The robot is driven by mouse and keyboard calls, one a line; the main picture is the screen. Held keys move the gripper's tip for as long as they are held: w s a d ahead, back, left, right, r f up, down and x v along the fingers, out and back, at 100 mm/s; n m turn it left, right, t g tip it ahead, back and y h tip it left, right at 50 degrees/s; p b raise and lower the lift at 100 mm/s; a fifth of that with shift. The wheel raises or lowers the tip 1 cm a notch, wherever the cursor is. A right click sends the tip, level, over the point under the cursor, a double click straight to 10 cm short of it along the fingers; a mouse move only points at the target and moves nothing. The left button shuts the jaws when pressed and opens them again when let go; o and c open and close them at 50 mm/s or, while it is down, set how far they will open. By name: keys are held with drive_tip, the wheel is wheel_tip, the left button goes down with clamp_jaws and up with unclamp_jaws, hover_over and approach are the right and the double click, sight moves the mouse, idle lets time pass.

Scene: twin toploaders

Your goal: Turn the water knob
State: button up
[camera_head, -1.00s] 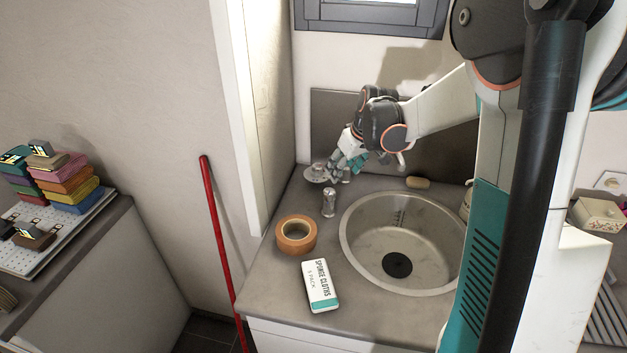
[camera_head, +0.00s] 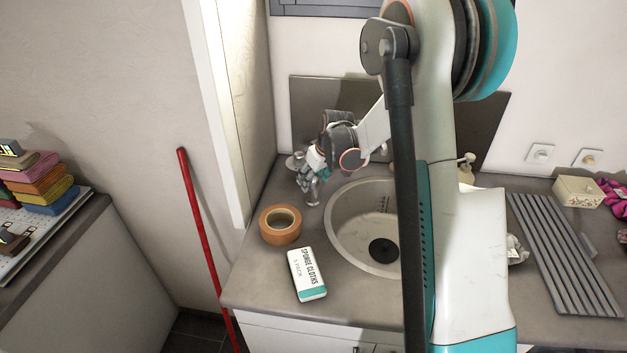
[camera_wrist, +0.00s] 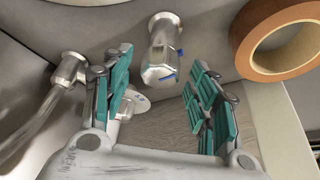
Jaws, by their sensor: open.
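The water knob (camera_wrist: 163,50) is a short chrome cylinder with small blue and red marks at its end. It stands upright on the counter left of the sink in the head view (camera_head: 312,194). My gripper (camera_wrist: 158,82) is open, with teal-padded fingers on either side of the knob's marked end in the wrist view. Whether a finger touches it I cannot tell. In the head view my gripper (camera_head: 306,174) is just above the knob and partly covers its top. The chrome spout (camera_wrist: 40,118) is left of my fingers in the wrist view.
A brown tape roll (camera_head: 280,236) and a sponge cloths pack (camera_head: 307,274) lie in front of the knob. The round sink (camera_head: 345,255) is to the right, partly hidden by my arm. A pale dish (camera_head: 294,161) is behind. A red pole (camera_head: 200,225) leans at the left.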

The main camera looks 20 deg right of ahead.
drive_tip(key=shift+w+f, duration=0.1)
drive_tip(key=shift+f, duration=0.15)
drive_tip(key=c, duration=1)
drive_tip(key=shift+c, duration=0.2)
drive_tip(key=n, duration=0.2)
drive_tip(key=n+g+y+b, duration=0.1)
drive_tip(key=n, duration=0.1)
drive_tip(key=shift+d+y, duration=0.15)
drive_tip(key=shift+y, duration=0.15)
drive_tip(key=shift+w+n+g+y+b, duration=0.1)
drive_tip(key=shift+n+g+y+b, duration=0.4)
drive_tip(key=shift+n, duration=2)
